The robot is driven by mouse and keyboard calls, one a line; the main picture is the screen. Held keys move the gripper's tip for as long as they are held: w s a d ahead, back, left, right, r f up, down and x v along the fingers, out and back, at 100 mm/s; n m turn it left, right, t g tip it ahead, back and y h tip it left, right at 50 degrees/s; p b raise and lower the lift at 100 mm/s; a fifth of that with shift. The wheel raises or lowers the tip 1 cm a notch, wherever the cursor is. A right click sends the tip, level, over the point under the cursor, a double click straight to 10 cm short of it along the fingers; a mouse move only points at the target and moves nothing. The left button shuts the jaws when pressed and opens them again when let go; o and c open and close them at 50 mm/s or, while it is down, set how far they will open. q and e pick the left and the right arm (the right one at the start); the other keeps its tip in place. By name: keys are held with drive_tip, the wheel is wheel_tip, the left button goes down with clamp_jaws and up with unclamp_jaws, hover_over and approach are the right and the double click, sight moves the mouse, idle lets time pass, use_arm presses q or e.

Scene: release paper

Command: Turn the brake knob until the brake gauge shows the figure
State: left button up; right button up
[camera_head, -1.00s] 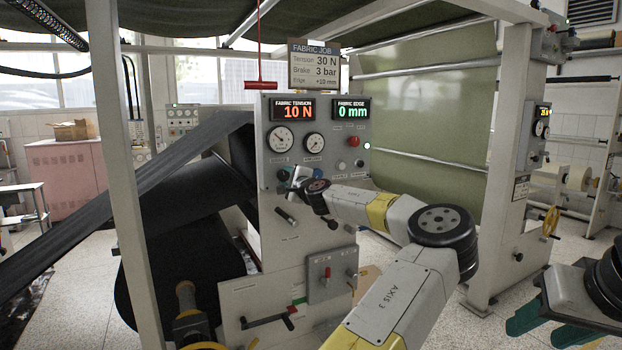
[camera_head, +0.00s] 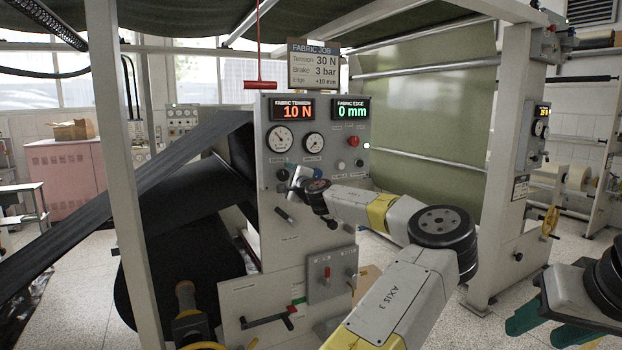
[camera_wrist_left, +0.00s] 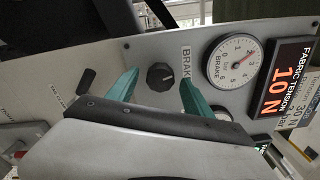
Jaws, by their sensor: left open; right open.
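The brake knob (camera_wrist_left: 160,76) is a round black knob on the grey panel in the left wrist view. My left gripper (camera_wrist_left: 157,88) is open, with its teal fingers on either side of the knob; I cannot tell if they touch it. The brake gauge (camera_wrist_left: 231,63) is a white dial with a red needle, which points near the 2. The job board (camera_head: 314,66) reads Brake 3 bar. My right gripper (camera_head: 548,325) is open and empty at lower right.
The tension display (camera_head: 293,109) reads 10 N and the edge display (camera_head: 351,109) reads 0 mm. A handle (camera_head: 285,215) sticks out below.

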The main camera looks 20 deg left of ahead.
use_arm(q)
drive_tip(key=v, duration=0.7)
drive_tip(key=shift+s+d, duration=0.25)
drive_tip(key=shift+d, duration=0.05)
